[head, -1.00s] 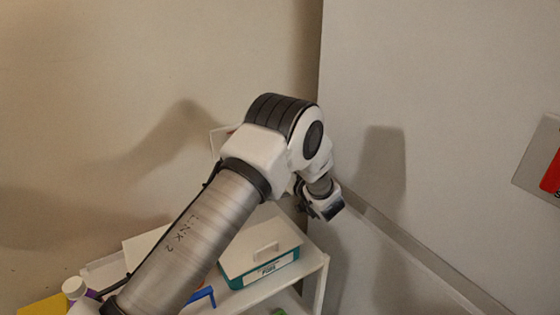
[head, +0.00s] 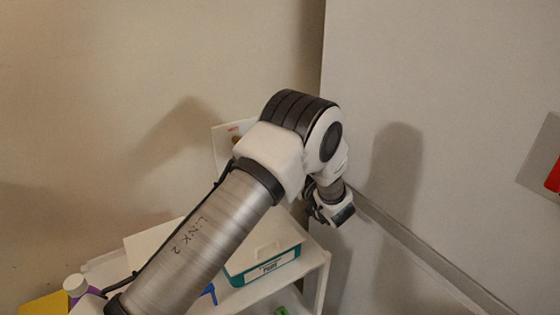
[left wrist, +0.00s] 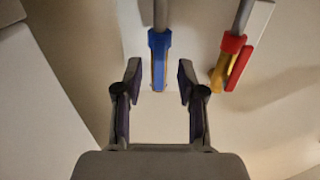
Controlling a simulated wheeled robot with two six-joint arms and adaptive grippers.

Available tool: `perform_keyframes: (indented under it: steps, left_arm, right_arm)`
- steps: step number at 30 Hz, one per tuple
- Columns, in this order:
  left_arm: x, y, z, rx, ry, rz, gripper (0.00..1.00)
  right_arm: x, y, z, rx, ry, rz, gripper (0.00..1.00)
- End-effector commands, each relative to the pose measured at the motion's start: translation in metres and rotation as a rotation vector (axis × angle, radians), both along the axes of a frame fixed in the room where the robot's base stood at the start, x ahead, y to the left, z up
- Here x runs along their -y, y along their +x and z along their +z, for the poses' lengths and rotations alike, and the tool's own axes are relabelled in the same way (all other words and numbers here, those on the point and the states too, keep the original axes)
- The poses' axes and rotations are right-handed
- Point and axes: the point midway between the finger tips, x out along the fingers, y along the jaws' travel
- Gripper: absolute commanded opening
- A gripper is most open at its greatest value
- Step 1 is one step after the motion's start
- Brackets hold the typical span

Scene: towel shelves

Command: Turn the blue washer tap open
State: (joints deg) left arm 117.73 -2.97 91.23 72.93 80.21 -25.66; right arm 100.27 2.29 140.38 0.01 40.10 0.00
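My left gripper (left wrist: 158,72) is open, with one finger on each side of the tap's lower end. Nothing is visibly gripped, and I cannot tell whether the fingers touch the tap. In the head view my left wrist (head: 333,207) is near the wall corner, and the tap cannot be seen there. My right gripper is not in view.
A red-handled tap (left wrist: 234,55) hangs just right of the blue one. In the head view a white shelf (head: 312,262) holds a teal box (head: 266,268) below my arm. A purple bottle with a white cap (head: 76,286) stands at lower left. Walls are close behind.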

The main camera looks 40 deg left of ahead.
Motion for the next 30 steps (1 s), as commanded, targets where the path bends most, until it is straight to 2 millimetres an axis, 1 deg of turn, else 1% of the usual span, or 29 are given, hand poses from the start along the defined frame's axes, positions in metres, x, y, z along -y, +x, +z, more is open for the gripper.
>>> perform_keyframes:
  steps: [1, 6, 9, 11, 14, 30]
  left_arm:
    - [0.014, -0.004, 0.000, -0.002, 0.003, -0.006, 0.40]
    - [0.054, -0.021, 0.000, -0.002, 0.002, -0.004, 0.40]
    - [0.071, -0.028, -0.001, -0.002, 0.001, -0.003, 0.40]
    - [0.076, -0.031, -0.001, -0.002, 0.000, -0.001, 0.40]
    - [0.080, -0.033, -0.002, -0.003, -0.002, 0.000, 0.40]
    - [0.080, -0.033, -0.002, -0.003, -0.001, 0.001, 0.40]
  right_arm:
    - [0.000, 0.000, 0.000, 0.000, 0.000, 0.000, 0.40]
    - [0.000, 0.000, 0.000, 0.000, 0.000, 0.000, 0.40]
    - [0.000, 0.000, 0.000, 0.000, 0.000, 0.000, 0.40]
    - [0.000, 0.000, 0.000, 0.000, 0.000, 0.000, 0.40]
    - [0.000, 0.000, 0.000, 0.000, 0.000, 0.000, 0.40]
    - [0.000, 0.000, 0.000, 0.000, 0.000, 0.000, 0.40]
